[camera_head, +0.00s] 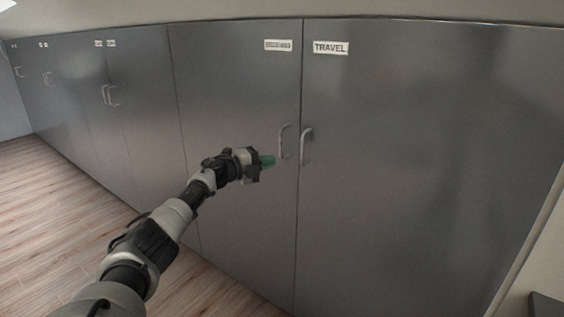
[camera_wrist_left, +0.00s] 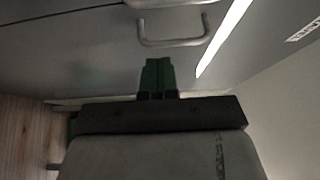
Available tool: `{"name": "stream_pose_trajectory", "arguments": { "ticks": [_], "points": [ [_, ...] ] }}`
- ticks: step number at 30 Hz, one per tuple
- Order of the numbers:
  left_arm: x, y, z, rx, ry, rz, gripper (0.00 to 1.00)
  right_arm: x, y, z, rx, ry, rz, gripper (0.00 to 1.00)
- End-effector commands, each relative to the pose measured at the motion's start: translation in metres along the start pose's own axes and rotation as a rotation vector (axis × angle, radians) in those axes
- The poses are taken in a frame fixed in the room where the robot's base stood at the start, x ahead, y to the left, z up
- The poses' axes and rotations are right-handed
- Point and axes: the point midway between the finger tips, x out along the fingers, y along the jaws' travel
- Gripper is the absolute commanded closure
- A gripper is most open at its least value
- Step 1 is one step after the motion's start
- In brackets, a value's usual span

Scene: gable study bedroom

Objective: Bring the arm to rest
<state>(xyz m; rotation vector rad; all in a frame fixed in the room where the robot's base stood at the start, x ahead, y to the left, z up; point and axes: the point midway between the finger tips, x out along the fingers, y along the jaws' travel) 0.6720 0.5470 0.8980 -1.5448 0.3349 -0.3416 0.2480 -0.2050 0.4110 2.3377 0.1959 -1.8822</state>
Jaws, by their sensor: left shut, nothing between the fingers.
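My left arm reaches in from the lower left of the head view. Its gripper (camera_head: 267,161) has green fingers, which are shut with nothing between them. The fingertips point at the grey cabinet doors, a little to the left of two bar handles. In the left wrist view the shut green fingers (camera_wrist_left: 158,75) show just below a bar handle (camera_wrist_left: 172,40), apart from it in the picture. My right gripper is in neither view.
A row of grey cabinet doors (camera_head: 235,100) fills the wall, and all look shut in the head view. The door at right (camera_head: 420,140) has a label reading TRAVEL (camera_head: 330,48). Open wooden floor (camera_head: 50,220) lies at left. A dark object (camera_head: 546,305) shows at the lower right corner.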

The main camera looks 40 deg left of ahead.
Motion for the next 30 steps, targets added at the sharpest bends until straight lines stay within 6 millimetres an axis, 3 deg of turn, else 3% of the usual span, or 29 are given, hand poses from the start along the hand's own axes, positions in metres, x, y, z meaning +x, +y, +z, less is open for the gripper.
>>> {"name": "stream_pose_trajectory", "arguments": {
  "ticks": [3, 9, 16, 22, 26, 30],
  "points": [
    [-0.022, 0.004, 0.012, 0.0, -0.002, 0.005, 1.0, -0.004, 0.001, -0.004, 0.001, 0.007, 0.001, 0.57],
    [-0.047, 0.003, 0.026, -0.001, 0.0, 0.004, 1.0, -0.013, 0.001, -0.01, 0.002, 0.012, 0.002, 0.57],
    [-0.055, 0.003, 0.03, -0.001, 0.002, 0.004, 1.0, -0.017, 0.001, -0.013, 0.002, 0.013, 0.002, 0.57],
    [-0.049, 0.011, 0.025, -0.013, -0.001, 0.004, 1.0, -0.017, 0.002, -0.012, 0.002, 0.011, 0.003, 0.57],
    [-0.02, 0.053, 0.001, -0.084, -0.036, 0.0, 1.0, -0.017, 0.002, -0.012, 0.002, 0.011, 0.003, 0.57],
    [0.015, 0.135, -0.051, -0.251, -0.136, 0.004, 1.0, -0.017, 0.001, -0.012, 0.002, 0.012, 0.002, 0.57]
  ]
}}
